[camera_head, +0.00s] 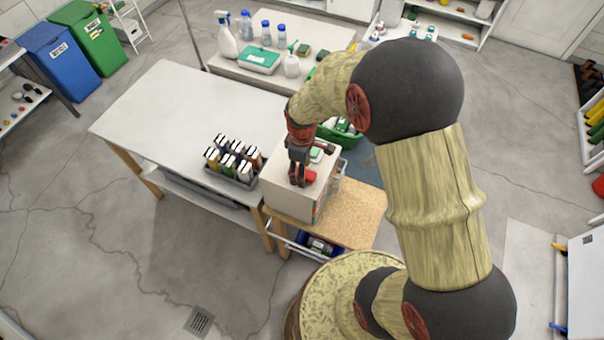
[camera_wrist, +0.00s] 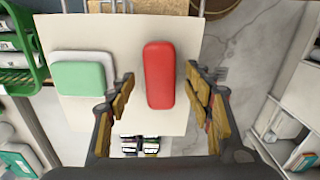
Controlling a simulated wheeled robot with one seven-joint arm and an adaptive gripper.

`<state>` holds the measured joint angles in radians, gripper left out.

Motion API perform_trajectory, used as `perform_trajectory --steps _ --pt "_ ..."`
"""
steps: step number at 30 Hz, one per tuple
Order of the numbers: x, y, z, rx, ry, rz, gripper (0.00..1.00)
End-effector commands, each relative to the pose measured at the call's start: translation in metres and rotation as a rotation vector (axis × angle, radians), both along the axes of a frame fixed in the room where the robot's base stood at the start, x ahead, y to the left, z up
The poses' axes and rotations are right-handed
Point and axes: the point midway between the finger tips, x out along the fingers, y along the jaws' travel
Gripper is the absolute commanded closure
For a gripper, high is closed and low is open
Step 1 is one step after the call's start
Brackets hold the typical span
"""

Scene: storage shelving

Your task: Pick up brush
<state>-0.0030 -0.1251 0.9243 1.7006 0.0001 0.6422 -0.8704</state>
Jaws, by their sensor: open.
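A red, rounded, oblong piece, which looks like the back of the brush (camera_wrist: 159,75), lies on a pale flat top. No bristles show. In the head view the brush (camera_head: 310,177) is partly hidden by my gripper (camera_head: 298,180), which points down over the pale box (camera_head: 285,198). In the wrist view my gripper (camera_wrist: 160,82) is open, with one finger on each side of the brush and a gap on both sides. I cannot tell how far the fingertips are above the top.
A green and white block (camera_wrist: 80,77) lies left of the brush on the same top. A green basket (camera_wrist: 38,75) stands beyond it. A grey tray of several bottles (camera_head: 232,162) is on the white table (camera_head: 160,115), left of the box. A brown board (camera_head: 350,215) lies to its right.

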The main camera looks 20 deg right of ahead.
Motion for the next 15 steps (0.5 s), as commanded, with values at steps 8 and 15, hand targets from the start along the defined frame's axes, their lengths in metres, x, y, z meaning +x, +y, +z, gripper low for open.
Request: perform_trajectory --steps 8,15 --pt "-0.0001 -0.0001 -0.0043 0.000 0.000 -0.001 0.48" --pt "-0.0001 -0.0002 -0.0041 0.000 0.000 -0.001 0.61"
